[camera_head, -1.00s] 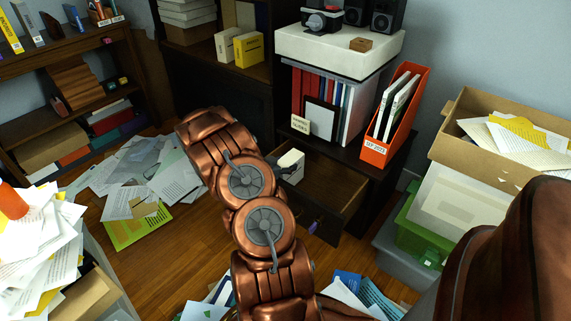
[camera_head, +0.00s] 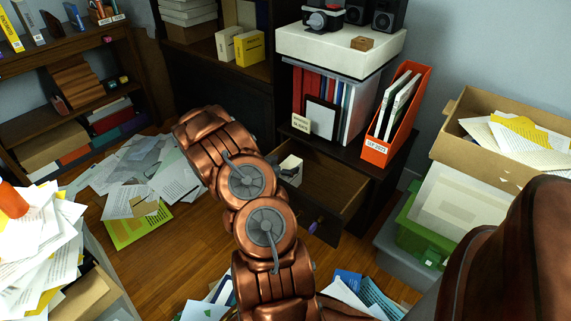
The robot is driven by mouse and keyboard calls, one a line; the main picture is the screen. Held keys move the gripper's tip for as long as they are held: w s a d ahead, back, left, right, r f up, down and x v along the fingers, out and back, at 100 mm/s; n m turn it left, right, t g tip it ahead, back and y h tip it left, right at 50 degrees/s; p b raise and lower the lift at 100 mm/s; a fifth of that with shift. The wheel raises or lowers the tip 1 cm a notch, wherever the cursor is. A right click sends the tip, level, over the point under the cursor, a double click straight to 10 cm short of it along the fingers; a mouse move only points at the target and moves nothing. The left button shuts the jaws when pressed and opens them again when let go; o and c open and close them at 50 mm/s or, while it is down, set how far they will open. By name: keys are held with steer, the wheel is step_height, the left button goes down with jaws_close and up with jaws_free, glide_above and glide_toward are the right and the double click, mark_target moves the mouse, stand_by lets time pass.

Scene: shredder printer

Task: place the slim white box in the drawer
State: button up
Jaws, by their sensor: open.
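The open drawer (camera_head: 338,180) juts out from the dark cabinet and looks mostly empty on its right side. A small white box (camera_head: 291,166) shows at the drawer's left end, just right of my arm and partly hidden by it. It seems to be inside the drawer, but I cannot tell if it rests on the drawer's bottom. My copper arm reaches forward to the left of the drawer. My gripper is hidden behind the arm, so I cannot see its fingers or whether they touch the box.
An orange file holder (camera_head: 377,150) stands on the cabinet right of the drawer. Loose papers (camera_head: 150,165) cover the floor at left, with more at the bottom. A cardboard box (camera_head: 463,145) and a green bin (camera_head: 412,228) stand at right. Bare floor (camera_head: 190,240) lies left of my arm.

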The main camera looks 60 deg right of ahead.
steer(key=r+p+v, duration=0.1)
steer(key=p+v, duration=0.2)
steer(key=v, duration=0.7)
steer(key=w+a+r+n+t+y, duration=0.35)
steer(key=w+a+t+y, duration=0.2)
steer(key=w+a, duration=0.9)
steer(key=w+a+r+n+t+y, duration=0.1)
steer(key=a+r+n+y, duration=0.2)
steer(key=a, duration=0.7)
steer(key=w+a+r+n+t+y, duration=0.1)
steer(key=a+r+n+y, duration=0.2)
steer(key=a, duration=0.6)
steer(key=s+a+r+n+g+y, duration=0.1)
steer(key=s+a+r+n+y, duration=0.15)
steer(key=s+a, duration=0.4)
steer(key=s+a+r+n+g+y, duration=0.1)
steer(key=s+a+r+n+g, duration=0.1)
steer(key=s+a+r+n, duration=0.35)
steer(key=s+a+r+n+g+h, duration=0.1)
steer(key=s+r+g, duration=0.1)
steer(key=s, duration=0.9)
steer(key=s+a+r+n+g, duration=0.1)
steer(key=s+r+n+g, duration=0.1)
steer(key=s, duration=1)
steer(key=shift+g+h, duration=0.4)
steer(key=shift+g, duration=0.35)
